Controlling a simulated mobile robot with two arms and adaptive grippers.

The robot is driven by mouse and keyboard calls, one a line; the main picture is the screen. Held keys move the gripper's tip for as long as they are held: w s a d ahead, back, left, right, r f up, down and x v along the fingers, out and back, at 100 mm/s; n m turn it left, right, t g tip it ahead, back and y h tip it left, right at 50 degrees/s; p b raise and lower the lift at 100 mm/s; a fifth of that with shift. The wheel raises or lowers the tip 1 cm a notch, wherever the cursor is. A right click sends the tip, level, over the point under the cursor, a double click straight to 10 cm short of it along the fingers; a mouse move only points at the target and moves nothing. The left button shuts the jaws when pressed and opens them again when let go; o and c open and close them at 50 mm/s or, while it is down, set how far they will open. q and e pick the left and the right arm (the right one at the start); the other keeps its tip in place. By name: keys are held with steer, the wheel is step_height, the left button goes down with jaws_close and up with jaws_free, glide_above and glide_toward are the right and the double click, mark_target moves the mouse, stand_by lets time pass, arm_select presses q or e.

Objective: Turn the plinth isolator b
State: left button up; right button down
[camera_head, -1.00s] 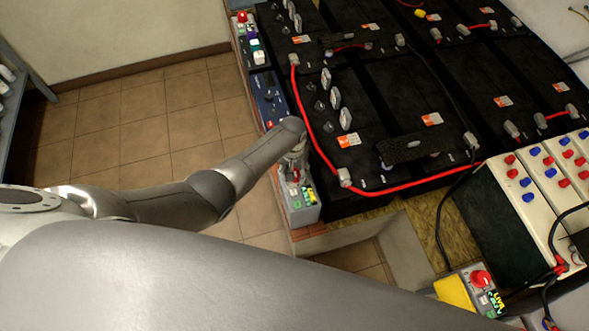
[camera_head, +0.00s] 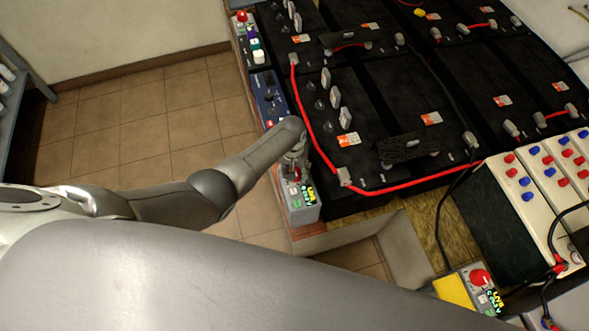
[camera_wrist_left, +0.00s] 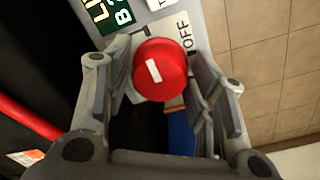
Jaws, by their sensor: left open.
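A grey isolator box (camera_head: 301,208) with a lit display sits on the brick plinth edge beside the batteries. Its round red knob (camera_wrist_left: 160,70) has a white bar mark and shows clearly in the left wrist view. An OFF label (camera_wrist_left: 183,35) is beside the knob, and the lit display (camera_wrist_left: 107,12) is partly cut off. My left gripper (camera_head: 294,168) is over this box. In the left wrist view its open fingers (camera_wrist_left: 163,90) stand on either side of the knob; contact cannot be told. My right gripper is not in view.
Another box with a red knob (camera_head: 480,277) and lit display stands at lower right. A blue panel (camera_head: 268,98) is behind my gripper. Black batteries (camera_head: 400,90) with a red cable (camera_head: 400,188) lie right. The tiled floor (camera_head: 150,140) at left is clear.

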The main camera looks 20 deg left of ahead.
arm_select(q)
steer(key=shift+r, duration=0.1)
step_height(320, 180, up, 12)
steer(key=shift+a, duration=0.2)
stand_by(0.5)
steer(key=shift+s, duration=0.1)
stand_by(0.3)
